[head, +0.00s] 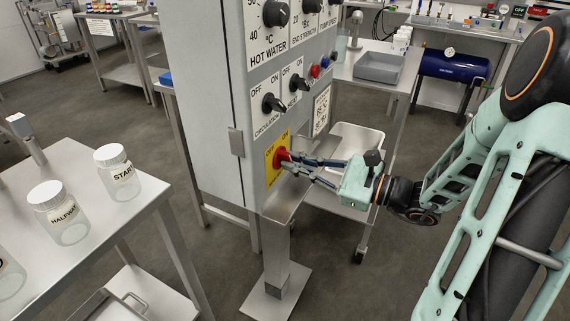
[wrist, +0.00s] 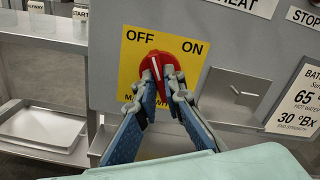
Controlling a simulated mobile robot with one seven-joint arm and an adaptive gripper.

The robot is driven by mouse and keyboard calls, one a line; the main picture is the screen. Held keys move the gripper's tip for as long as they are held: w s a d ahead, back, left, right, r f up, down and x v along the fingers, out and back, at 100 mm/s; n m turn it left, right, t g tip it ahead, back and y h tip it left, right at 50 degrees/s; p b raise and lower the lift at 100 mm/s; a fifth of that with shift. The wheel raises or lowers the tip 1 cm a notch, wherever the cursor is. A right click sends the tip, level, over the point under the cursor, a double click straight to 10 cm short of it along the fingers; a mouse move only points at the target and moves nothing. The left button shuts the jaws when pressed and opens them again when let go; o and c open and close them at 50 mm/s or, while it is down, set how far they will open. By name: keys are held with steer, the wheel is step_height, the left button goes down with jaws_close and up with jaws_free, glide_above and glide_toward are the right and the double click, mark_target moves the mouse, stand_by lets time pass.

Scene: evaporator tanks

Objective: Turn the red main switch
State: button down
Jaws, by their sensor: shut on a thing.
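The red main switch (head: 280,155) sits on a yellow plate (head: 271,168) low on the front of the grey control cabinet. In the wrist view, the red switch (wrist: 156,64) shows a white line that runs nearly upright, its top leaning slightly left. OFF is printed to the upper left of the knob and ON to the upper right. My gripper (head: 289,163) reaches in from the right. In the wrist view its fingers (wrist: 158,88) are closed on the knob, one on each side. They hide its lower part and some lettering below.
Black circulation knobs (head: 273,103) and small coloured buttons sit above on the cabinet (head: 215,120). A steel ledge (head: 285,200) lies just below the switch. A table with labelled jars (head: 70,220) stands left. A wheeled cart (head: 350,145) stands behind my gripper.

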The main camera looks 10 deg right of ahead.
steer(key=shift+f, duration=0.15)
steer(key=shift+n+b, duration=0.85)
steer(key=shift+n, duration=0.25)
steer(key=shift+n+b, duration=0.6)
steer(key=shift+b, duration=0.05)
steer(key=c, duration=2)
jaws_free()
steer(key=shift+o, duration=0.2)
